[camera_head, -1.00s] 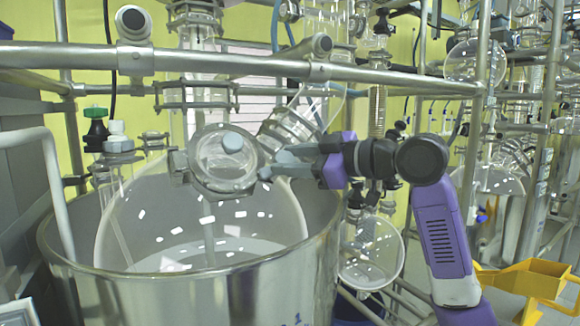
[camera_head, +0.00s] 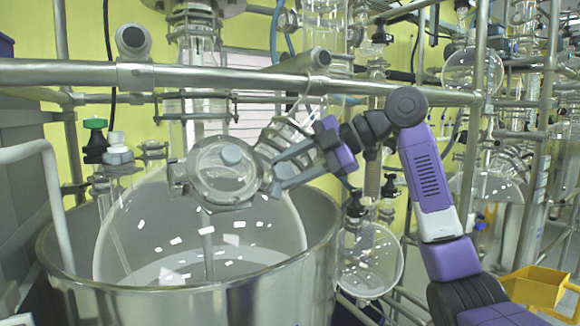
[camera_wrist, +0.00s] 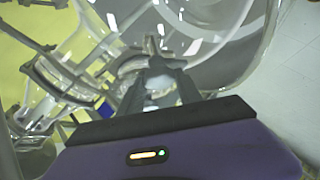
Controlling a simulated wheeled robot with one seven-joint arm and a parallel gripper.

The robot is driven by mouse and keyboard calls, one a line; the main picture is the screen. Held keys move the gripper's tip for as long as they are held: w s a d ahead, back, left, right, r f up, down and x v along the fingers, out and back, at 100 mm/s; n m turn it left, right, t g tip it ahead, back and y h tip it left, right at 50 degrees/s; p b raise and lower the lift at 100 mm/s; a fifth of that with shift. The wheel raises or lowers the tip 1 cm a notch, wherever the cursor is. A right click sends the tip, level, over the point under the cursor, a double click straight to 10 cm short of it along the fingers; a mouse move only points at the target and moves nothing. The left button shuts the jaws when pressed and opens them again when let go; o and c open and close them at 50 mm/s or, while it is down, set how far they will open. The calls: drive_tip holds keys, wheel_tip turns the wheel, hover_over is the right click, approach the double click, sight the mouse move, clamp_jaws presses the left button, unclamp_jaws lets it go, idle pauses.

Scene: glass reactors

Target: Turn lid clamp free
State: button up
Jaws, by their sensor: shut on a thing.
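The round glass lid (camera_head: 222,172) sits in a metal ring on the front of the large glass reactor vessel (camera_head: 150,235). The lid clamp (camera_head: 269,180) is at the right side of that ring and is mostly hidden by the fingers. My gripper (camera_head: 274,180) reaches in from the upper right, its grey fingers sloping down to the left, and is shut on the clamp. In the wrist view my gripper (camera_wrist: 160,66) points away over the ring, with its fingertips close together. How far the clamp is turned cannot be told.
A thick horizontal steel pipe (camera_head: 230,77) runs just above the lid and my wrist. A steel tub (camera_head: 200,305) surrounds the vessel's lower part. Glassware (camera_head: 372,260) hangs to the right, below my arm. A yellow holder (camera_head: 535,285) is at the lower right.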

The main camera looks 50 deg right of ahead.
drive_tip(key=shift+n+g, duration=0.3)
drive_tip(key=shift+n, duration=0.1)
drive_tip(key=o, duration=1.4)
drive_tip(key=shift+c, duration=0.2)
drive_tip(key=b+v, duration=0.1)
drive_tip(key=v, duration=0.6)
drive_tip(key=shift+s+d, duration=0.25)
drive_tip(key=shift+s, duration=0.05)
drive_tip(key=shift+r, duration=0.15)
